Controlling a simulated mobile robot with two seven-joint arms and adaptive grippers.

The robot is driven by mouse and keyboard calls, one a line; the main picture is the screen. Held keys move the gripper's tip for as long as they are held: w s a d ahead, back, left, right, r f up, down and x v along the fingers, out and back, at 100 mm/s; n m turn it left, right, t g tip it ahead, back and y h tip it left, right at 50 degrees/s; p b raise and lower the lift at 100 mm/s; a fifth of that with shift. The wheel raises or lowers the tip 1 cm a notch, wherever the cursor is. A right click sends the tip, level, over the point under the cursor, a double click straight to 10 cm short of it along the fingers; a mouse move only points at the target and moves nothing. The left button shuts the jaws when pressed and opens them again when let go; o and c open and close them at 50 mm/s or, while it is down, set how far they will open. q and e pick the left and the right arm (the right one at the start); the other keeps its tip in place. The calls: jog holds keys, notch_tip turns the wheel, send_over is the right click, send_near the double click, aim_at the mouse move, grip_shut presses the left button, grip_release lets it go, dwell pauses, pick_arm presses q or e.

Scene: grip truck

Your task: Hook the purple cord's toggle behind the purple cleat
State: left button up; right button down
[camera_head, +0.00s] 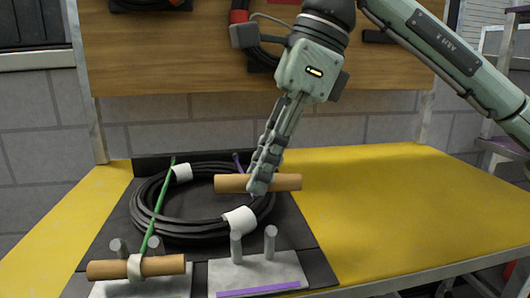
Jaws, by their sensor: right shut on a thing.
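My right gripper (262,183) comes down from the upper right and is shut on the wooden toggle (287,182), a tan cylinder lying crosswise. The toggle is held above the black cable coil's right part. My left gripper is out of view.
The black coil (165,229) with white bands lies on a dark mat. A green cord (165,205) crosses its left side to a second wooden toggle (107,269) at the near side of the left cleat's posts. The yellow tabletop (400,200) is clear at right.

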jog(key=shift+s+n, duration=0.6)
jog(key=shift+s, duration=0.15)
jog(key=shift+s+d+b, duration=0.2)
jog(key=shift+s+b, duration=0.55)
jog(key=shift+s, duration=1.5)
notch_tip(320, 180, down, 4)
jog(key=b, duration=0.3)
jog(key=shift+s, duration=0.1)
notch_tip(320, 180, down, 3)
jog(key=shift+r+b, duration=0.15)
jog(key=shift+b, duration=1.05)
